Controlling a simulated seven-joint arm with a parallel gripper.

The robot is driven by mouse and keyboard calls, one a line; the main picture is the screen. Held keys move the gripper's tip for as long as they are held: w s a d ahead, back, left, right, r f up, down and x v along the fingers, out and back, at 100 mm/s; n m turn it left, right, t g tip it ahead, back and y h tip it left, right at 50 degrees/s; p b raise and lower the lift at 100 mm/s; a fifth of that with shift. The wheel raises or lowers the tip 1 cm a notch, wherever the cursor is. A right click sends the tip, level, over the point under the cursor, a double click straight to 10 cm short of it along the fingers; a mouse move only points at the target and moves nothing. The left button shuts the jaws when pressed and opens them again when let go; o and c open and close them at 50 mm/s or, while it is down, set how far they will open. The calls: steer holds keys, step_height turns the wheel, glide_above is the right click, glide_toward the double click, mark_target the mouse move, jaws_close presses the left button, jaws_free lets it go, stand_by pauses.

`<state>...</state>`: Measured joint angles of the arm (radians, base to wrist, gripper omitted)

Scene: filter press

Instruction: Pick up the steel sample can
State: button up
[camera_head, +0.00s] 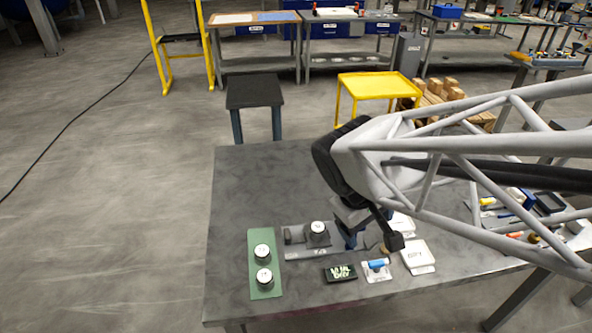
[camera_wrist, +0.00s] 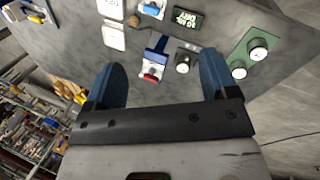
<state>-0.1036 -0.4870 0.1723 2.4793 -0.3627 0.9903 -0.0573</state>
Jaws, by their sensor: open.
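Three similar short cans with pale, marked lids are in view; I cannot tell by markings which is the steel sample can. Two stand on a green mat (camera_head: 254,286), a rear can (camera_head: 262,251) and a front can (camera_head: 264,278). The third can (camera_head: 317,229) stands on a dark grey plate (camera_head: 300,255) to the right of the mat. In the wrist view the third can (camera_wrist: 183,62) lies ahead, just left of the right finger. The mat cans (camera_wrist: 258,47) are farther right. My gripper (camera_wrist: 162,82) is open above the table with nothing between its fingers.
A dark display (camera_head: 340,273), a blue item on a white pad (camera_head: 376,266) and white boxes (camera_head: 418,256) lie near the front. A blue stand with a red part (camera_wrist: 153,67) is close left of the third can. Tools crowd the right; the table's left rear is clear.

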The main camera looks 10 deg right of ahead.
steer(key=w+a+f+n+t+h, duration=0.1)
steer(key=w+a+f+n+h, duration=0.1)
steer(key=w+f+n+h, duration=0.6)
steer(key=n+t, duration=0.6)
steer(key=n, duration=0.6)
glide_toward(316, 228)
steer(key=d, duration=0.1)
steer(key=w+d, duration=0.1)
steer(key=d, duration=0.1)
steer(key=shift+w+f, duration=0.15)
steer(key=shift+w, duration=0.1)
steer(key=shift+w+a+f+n, duration=0.15)
steer(key=shift+a+f+n, duration=0.2)
steer(key=shift+n, duration=0.15)
steer(key=shift+d, duration=0.1)
steer(key=shift+x, duration=1.2)
steer(key=shift+w+y, duration=0.1)
steer(key=shift+y, duration=0.2)
steer(key=shift+x, duration=2.6)
